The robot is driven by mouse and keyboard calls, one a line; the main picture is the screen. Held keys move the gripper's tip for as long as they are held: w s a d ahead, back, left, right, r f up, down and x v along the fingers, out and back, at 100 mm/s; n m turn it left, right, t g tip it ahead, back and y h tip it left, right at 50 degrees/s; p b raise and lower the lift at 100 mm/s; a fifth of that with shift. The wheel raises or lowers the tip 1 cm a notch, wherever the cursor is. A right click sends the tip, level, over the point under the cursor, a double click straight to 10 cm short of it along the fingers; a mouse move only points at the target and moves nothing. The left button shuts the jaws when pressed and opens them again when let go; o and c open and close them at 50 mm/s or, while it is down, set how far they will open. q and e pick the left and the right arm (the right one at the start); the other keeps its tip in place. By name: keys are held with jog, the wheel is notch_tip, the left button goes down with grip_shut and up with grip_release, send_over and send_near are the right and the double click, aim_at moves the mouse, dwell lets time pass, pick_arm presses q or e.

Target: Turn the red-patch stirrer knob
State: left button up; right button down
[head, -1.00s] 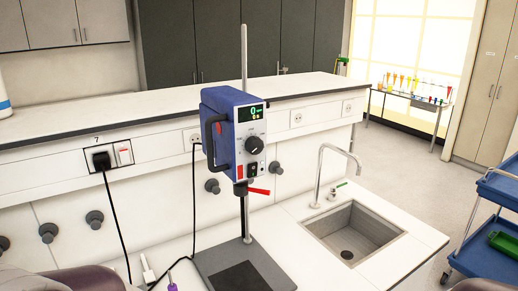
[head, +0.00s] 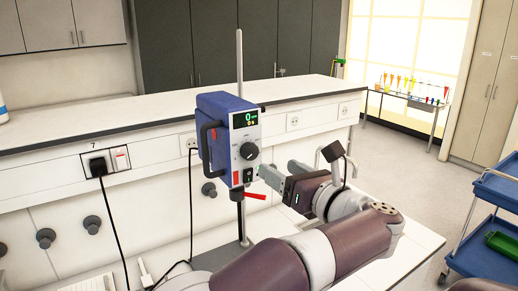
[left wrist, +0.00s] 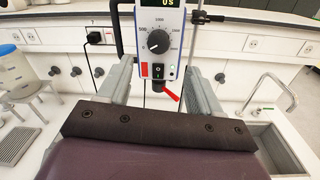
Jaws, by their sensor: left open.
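The stirrer (head: 218,140) is a blue box with a white front panel, on an upright rod above the bench. Its black round knob (head: 249,151) sits below a lit display (head: 245,119), with a red patch (head: 236,178) lower on the panel. In the left wrist view the knob (left wrist: 158,41) has a white pointer mark and a number scale, and the red patch (left wrist: 145,70) is below it. My left gripper (head: 275,170) is open and empty, just right of and below the knob, apart from it. In the left wrist view its fingers (left wrist: 158,72) straddle the panel's lower part. My right gripper is not in view.
A red lever (head: 256,196) sticks out under the stirrer. Black cables hang from wall sockets (head: 105,160). My left arm covers most of the sink, which shows in the left wrist view (left wrist: 275,150). A blue cart (head: 480,262) stands at right.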

aim_at(253, 153)
pick_arm(q)
jog(key=p+x, duration=0.1)
jog(key=x, duration=0.3)
jog(key=p+x, duration=0.2)
jog(key=x, duration=0.2)
jog(key=shift+s+a+r, duration=0.15)
jog(key=shift+r, duration=0.1)
jog(key=shift+w+a+f+p, duration=0.2)
jog(key=shift+w+p, duration=0.15)
jog(key=shift+w, duration=0.1)
jog(key=shift+d, duration=0.1)
jog(key=c, duration=1.1)
